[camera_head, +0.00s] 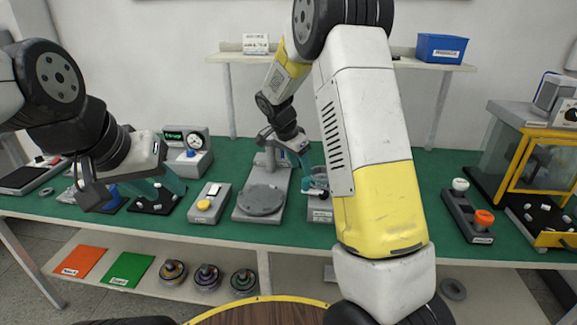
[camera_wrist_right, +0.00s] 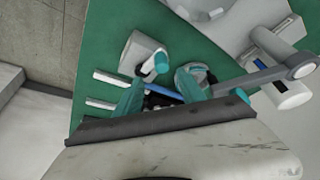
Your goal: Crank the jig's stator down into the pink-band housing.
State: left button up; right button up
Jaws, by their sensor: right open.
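The jig (camera_head: 270,168) stands mid-table in the head view, a grey upright behind a flat round plate (camera_head: 262,200). Its stator and crank are not clearly visible there. My right gripper (camera_head: 312,175) is open just right of the jig, over a small grey labelled block (camera_head: 320,214). In the right wrist view its teal fingers (camera_wrist_right: 168,80) are apart, near two grey round parts (camera_wrist_right: 143,50). A grey lever with a round end (camera_wrist_right: 268,76) lies to the right. My left gripper (camera_head: 160,187) is over the table's left part; its jaw opening is unclear. I cannot identify a pink-band housing.
A grey box with a yellow button (camera_head: 205,204) and a gauge box (camera_head: 187,150) stand left of the jig. Several round motors (camera_head: 207,276) sit on the lower shelf. A block with white and orange knobs (camera_head: 466,214) and a yellow-framed cabinet (camera_head: 525,160) are right.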

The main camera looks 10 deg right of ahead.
aim_at(306, 179)
jog(key=x, duration=0.8)
jog(key=shift+w+a, duration=0.1)
jog(key=shift+w, duration=0.05)
grip_shut()
dwell(1.2)
